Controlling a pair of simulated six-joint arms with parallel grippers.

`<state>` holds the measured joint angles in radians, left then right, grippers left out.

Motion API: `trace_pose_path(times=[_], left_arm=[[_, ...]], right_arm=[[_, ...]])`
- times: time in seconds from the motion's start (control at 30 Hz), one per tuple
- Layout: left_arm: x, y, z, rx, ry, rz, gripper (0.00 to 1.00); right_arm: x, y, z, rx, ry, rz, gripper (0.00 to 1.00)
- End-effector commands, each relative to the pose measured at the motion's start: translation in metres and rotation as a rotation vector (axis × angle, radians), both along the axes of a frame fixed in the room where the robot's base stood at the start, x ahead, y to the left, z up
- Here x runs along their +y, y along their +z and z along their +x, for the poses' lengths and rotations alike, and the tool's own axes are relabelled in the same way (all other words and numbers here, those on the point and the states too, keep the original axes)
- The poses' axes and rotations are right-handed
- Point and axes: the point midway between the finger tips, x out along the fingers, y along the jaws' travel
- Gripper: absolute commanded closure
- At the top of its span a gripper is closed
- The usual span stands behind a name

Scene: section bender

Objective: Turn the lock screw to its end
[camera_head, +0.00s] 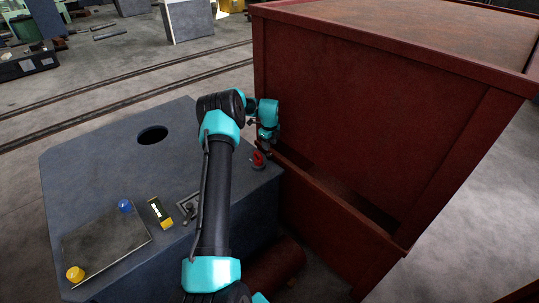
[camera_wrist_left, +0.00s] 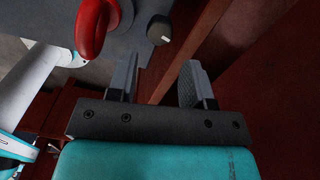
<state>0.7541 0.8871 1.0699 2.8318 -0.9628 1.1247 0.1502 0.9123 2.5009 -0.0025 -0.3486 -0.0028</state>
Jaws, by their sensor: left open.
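My left gripper (camera_head: 264,149) is at the right edge of the grey machine top, close to a red ring-shaped part (camera_head: 258,160). In the left wrist view its two fingers (camera_wrist_left: 158,68) are spread apart with nothing between them. A small dark knob with a pale end face (camera_wrist_left: 159,29) shows beyond the fingertips, apart from them; it looks like the lock screw, but I cannot be sure. The red ring-shaped part (camera_wrist_left: 95,24) is to the left of that knob. In the head view I cannot make out the knob. My right gripper is not in view.
A tall red cabinet (camera_head: 350,110) stands close on the right of the grey machine top (camera_head: 90,165).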

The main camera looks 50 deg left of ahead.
Motion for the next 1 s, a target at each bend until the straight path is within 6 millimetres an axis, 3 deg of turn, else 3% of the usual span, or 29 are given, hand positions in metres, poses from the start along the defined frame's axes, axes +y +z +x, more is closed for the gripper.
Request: trace_pose_path(times=[0.2, 0.4, 0.8, 1.0], left_arm=[[0.0, -0.038, 0.0, 0.001, 0.001, -0.001, 0.54], [0.0, -0.062, 0.0, 0.0, 0.001, 0.0, 0.54], [0.0, -0.068, 0.0, -0.001, 0.001, 0.0, 0.54], [0.0, -0.068, 0.0, 0.0, 0.001, 0.0, 0.73]], right_arm=[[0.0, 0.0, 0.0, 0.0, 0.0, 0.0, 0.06], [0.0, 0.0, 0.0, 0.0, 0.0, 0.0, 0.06], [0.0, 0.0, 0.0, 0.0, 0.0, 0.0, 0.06], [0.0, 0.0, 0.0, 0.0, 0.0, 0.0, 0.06]])
